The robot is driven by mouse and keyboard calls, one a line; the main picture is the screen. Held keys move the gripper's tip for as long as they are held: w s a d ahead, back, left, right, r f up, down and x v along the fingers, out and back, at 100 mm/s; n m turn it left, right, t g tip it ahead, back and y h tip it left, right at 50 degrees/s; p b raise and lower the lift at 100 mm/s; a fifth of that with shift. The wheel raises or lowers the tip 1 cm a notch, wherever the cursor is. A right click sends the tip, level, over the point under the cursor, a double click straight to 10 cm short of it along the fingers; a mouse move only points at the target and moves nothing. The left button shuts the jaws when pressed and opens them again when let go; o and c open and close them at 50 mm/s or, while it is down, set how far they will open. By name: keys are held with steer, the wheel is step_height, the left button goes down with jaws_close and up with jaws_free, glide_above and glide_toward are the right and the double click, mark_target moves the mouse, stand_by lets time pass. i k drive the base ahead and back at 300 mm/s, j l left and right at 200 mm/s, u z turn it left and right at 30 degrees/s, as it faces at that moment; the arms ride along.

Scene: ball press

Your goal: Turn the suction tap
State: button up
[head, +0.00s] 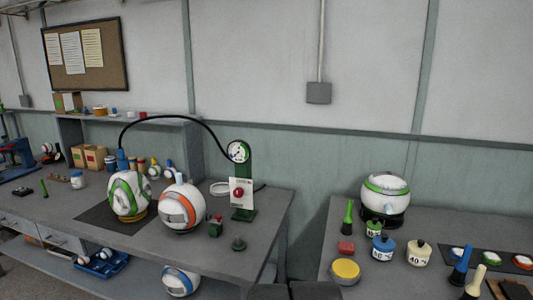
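A green stand (244,213) is near the right end of the left bench. It carries a round dial gauge (238,152) on top and a white panel (248,187) with a red round knob (238,193). The knob looks like the suction tap, but I cannot read its setting. A black hose (180,118) arches from the gauge to a blue fitting (122,160) above a white and green ball (128,194).
A white and orange ball (181,208) stands left of the stand. A small red and green block (215,226) and a dark green knobbed piece (239,244) are in front. A gap separates the left bench (190,262) from the right bench (400,285), which holds pots and tools.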

mark_target(238, 192)
steer(key=i+l+u, duration=0.3)
steer(key=i, duration=0.15)
steer(key=i+l+u, duration=0.3)
steer(key=i, duration=0.15)
